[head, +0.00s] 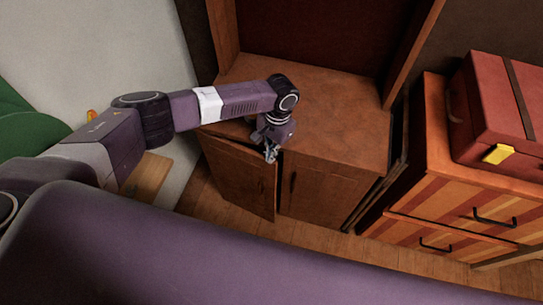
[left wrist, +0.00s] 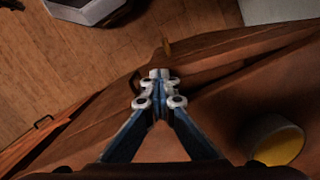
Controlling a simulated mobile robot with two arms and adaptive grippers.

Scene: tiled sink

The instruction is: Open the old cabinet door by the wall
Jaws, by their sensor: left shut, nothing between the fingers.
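The brown wooden cabinet (head: 345,135) stands against the back wall with two front doors. Its left door (head: 240,178) is ajar, with a dark gap along its top edge. The right door (head: 318,192), with a dark handle, looks closed. My left gripper (head: 271,153) is shut and empty, pointing down by the top free corner of the left door; whether it touches the door is unclear. In the left wrist view, its closed fingertips (left wrist: 158,78) are near a brown wooden edge. The cabinet's inside is mostly hidden. My right gripper is out of view.
A striped drawer chest (head: 455,205) with a red suitcase (head: 497,110) on it stands right of the cabinet. Wooden floor (head: 215,205) is clear before the doors. A round container with yellow inside (left wrist: 278,142) is near the gripper in the wrist view.

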